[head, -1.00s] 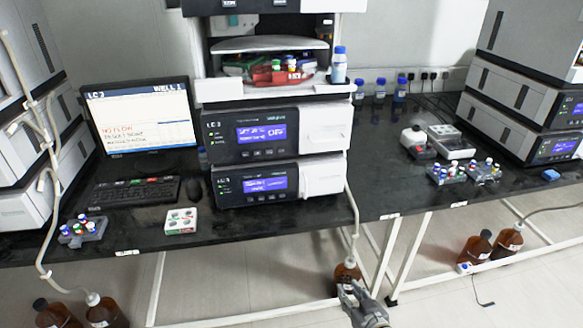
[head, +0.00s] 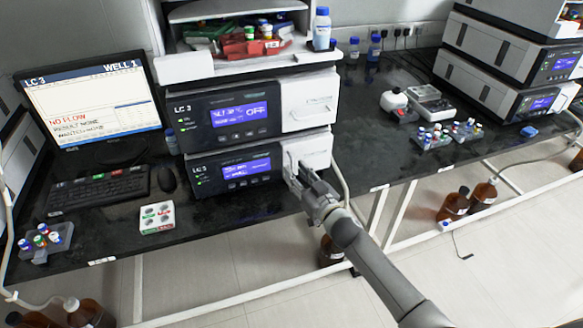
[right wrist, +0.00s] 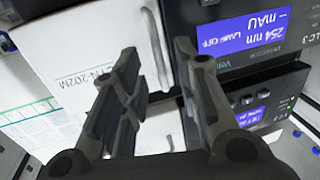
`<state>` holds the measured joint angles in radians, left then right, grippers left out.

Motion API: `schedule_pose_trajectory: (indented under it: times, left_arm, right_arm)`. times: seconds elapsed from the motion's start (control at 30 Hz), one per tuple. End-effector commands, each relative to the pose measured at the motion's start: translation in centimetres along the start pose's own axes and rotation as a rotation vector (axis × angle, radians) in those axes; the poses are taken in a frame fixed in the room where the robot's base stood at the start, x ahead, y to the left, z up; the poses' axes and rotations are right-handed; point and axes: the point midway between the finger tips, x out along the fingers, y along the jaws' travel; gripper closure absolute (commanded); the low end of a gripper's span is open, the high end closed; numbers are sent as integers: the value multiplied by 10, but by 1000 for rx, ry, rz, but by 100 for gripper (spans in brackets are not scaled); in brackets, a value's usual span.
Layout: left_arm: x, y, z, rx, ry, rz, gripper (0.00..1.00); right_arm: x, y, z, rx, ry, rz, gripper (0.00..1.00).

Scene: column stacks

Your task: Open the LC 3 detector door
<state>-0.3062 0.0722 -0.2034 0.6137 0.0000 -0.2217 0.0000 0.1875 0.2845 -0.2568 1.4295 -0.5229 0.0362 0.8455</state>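The LC 3 detector (head: 232,168) is the lower unit of the middle stack, with a lit blue display. Its white door (head: 318,150) is shut, at the display's right, with an upright handle (head: 290,162) near its left edge. My right gripper (head: 300,174) is open in front of this door at the handle. In the right wrist view, which is upside down, the handle (right wrist: 157,50) lies between the two spread fingers (right wrist: 158,90); I cannot tell whether they touch it. The door (right wrist: 85,45) also shows there. My left gripper is out of view.
The unit above (head: 225,112) has its own white door (head: 308,100) close over the gripper. The monitor (head: 92,105) and keyboard (head: 98,190) are at the left. A small white box (head: 157,217) stands near the bench's front edge. A brown bottle (head: 331,250) stands on the floor below.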

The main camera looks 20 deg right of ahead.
Motion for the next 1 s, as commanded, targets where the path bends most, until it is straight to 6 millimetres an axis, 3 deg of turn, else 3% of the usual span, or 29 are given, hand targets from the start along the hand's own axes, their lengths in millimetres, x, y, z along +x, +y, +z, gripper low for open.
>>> schedule_pose_trajectory:
  times: [0.23,0.63,0.87,1.0]
  left_arm:
    - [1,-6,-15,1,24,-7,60]
    - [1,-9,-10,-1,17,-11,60]
    - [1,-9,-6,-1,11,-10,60]
    - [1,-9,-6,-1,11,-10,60]
  right_arm:
    - [27,0,0,0,0,0,71]
    - [32,0,0,-1,-1,-1,71]
    - [32,0,0,-1,-1,-1,99]
    - [32,0,0,-1,-1,-1,100]
